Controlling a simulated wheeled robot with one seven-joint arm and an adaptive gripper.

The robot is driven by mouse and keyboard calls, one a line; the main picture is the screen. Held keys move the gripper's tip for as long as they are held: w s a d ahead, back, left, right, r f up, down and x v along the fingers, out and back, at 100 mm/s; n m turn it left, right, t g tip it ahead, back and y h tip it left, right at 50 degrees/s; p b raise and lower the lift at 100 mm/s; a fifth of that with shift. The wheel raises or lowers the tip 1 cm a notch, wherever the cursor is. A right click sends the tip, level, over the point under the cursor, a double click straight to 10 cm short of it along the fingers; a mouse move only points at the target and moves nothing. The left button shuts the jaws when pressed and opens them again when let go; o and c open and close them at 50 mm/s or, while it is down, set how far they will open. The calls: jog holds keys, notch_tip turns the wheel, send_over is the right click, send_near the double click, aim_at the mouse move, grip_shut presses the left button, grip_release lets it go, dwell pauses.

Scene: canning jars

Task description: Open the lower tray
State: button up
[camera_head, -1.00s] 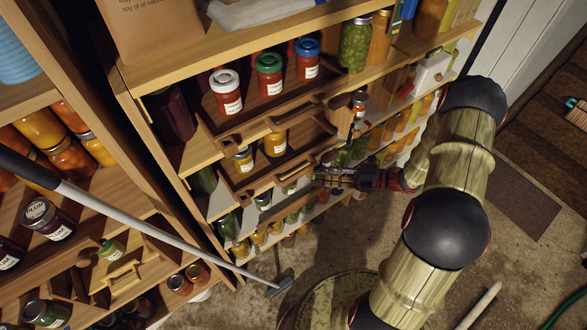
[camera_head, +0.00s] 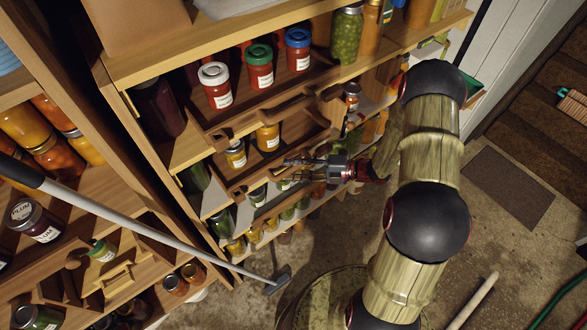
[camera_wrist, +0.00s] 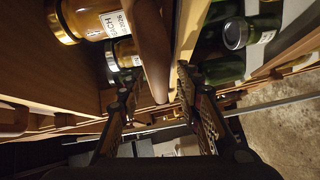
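The lower tray (camera_head: 245,183) is a wooden pull-out tray in the middle of the rack in the head view. It holds a yellow jar (camera_head: 235,154) and an orange jar (camera_head: 267,137). My gripper (camera_head: 288,167) is at the tray's front, with its fingers pointing left towards it. In the wrist view, my gripper (camera_wrist: 155,85) has its two fingers apart, with a rounded wooden bar (camera_wrist: 150,45) near and between the tips. I cannot tell whether the fingers touch it. My gripper hides part of the tray's front.
An upper tray (camera_head: 280,108) with red jars sits just above. Below are shelves of green jars (camera_head: 222,223), close under my gripper. A grey pole (camera_head: 160,237) slants across the left side.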

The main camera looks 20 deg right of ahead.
jog(key=shift+c, duration=0.4)
jog(key=c, duration=0.7)
grip_shut()
